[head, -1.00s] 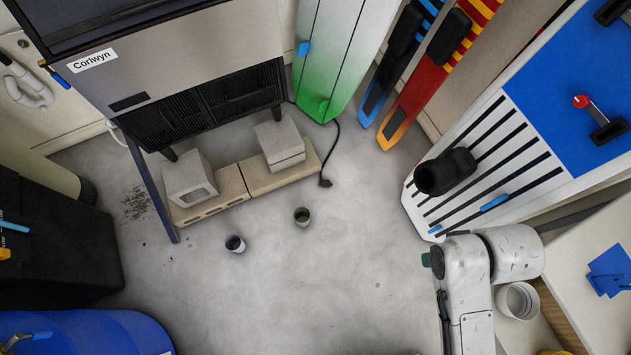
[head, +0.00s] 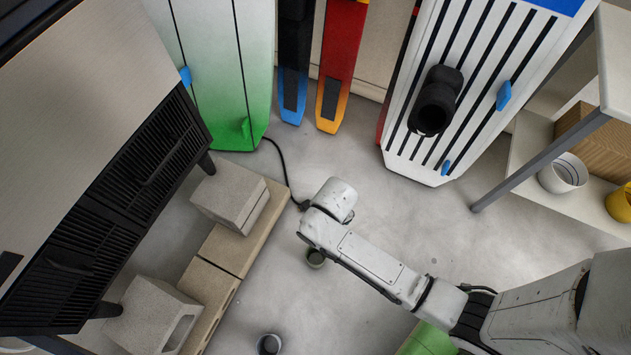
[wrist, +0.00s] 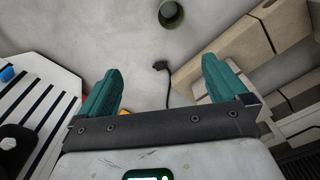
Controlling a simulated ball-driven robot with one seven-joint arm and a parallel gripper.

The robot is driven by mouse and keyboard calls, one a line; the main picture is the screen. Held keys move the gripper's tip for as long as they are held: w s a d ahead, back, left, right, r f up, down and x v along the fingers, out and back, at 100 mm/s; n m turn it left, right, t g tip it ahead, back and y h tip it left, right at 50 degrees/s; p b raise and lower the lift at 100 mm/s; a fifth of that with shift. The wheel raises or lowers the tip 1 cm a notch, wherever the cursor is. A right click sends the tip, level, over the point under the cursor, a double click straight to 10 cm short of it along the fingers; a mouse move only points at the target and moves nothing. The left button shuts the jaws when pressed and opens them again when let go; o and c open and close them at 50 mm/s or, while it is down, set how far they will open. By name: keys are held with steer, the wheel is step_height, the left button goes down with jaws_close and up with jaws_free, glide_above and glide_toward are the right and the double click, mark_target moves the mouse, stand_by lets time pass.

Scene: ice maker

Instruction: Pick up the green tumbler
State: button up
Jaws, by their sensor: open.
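The green tumbler (head: 315,259) stands on the grey floor, close beside my arm in the head view. It looks dark there, and part of it is hidden behind the arm. In the wrist view the green tumbler (wrist: 171,13) is at the top edge, beyond the fingertips and slightly right of centre. My gripper (wrist: 162,78) has its two teal fingers spread wide, with nothing between them. The fingers are hidden behind my arm in the head view.
A second, bluish-grey tumbler (head: 269,344) stands at the bottom edge. Concrete blocks (head: 231,197) on slabs lie beneath the ice maker (head: 110,205). A black cord (head: 284,168) lies on the floor; its plug (wrist: 171,69) shows between the fingers. A striped board (head: 475,75) stands at the back right.

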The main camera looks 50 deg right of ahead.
steer(key=w+a+f+b, duration=0.1)
steer(key=f+b, duration=0.8)
steer(key=f, duration=0.6)
steer(key=a+f+m+b, duration=0.1)
steer(key=a+f+b, duration=0.1)
steer(key=f+b, duration=0.8)
step_height(320, 180, down, 6)
steer(key=shift+w+f, duration=0.25)
steer(key=shift+w, duration=0.1)
steer(key=shift+a, duration=0.1)
steer(key=c, duration=1.1)
steer(key=shift+r, duration=0.15)
